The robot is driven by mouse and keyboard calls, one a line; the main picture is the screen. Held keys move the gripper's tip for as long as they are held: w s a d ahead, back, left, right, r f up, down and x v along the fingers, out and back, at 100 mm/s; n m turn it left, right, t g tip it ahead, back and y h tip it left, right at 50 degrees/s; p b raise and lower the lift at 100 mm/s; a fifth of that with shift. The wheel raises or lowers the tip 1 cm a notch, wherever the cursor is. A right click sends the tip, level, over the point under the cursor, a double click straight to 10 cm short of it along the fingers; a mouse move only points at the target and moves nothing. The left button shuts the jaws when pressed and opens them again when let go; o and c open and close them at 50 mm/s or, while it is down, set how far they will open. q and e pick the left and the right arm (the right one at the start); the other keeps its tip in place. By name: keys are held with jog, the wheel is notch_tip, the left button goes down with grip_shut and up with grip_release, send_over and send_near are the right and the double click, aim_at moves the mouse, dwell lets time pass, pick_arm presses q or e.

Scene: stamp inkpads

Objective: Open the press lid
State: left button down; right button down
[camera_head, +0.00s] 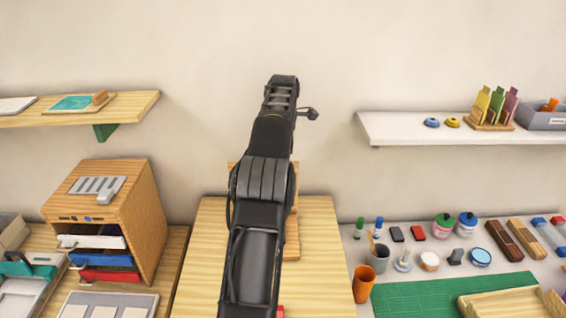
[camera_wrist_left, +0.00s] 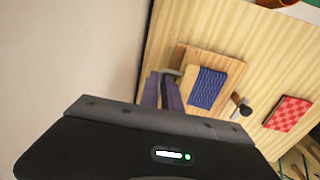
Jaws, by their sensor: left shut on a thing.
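The wooden press (camera_wrist_left: 235,70) stands on a light wood board, with a dark blue textured pad (camera_wrist_left: 208,88) on it. In the head view, a wooden part of the press (camera_head: 293,235) shows behind my left arm, which hides most of it. In the left wrist view, the two fingers of my left gripper (camera_wrist_left: 166,84) are close together at the wall-side edge of the press. They are shut on what seems to be the press lid's edge or handle (camera_wrist_left: 174,71); the exact contact is hard to see. My right gripper is in neither view.
A red checkered block (camera_wrist_left: 288,112) and a small dark-knobbed item (camera_wrist_left: 242,105) lie near the press. A wooden drawer cabinet (camera_head: 150,215) stands left. On the right are an orange cup (camera_head: 363,284), jars and a green mat (camera_head: 430,300). Shelves hang on both sides.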

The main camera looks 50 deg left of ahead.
pick_arm(q)
jog(key=shift+w+a+f, duration=0.1)
jog(key=shift+w+f, duration=0.05)
jog(key=shift+w, duration=0.05)
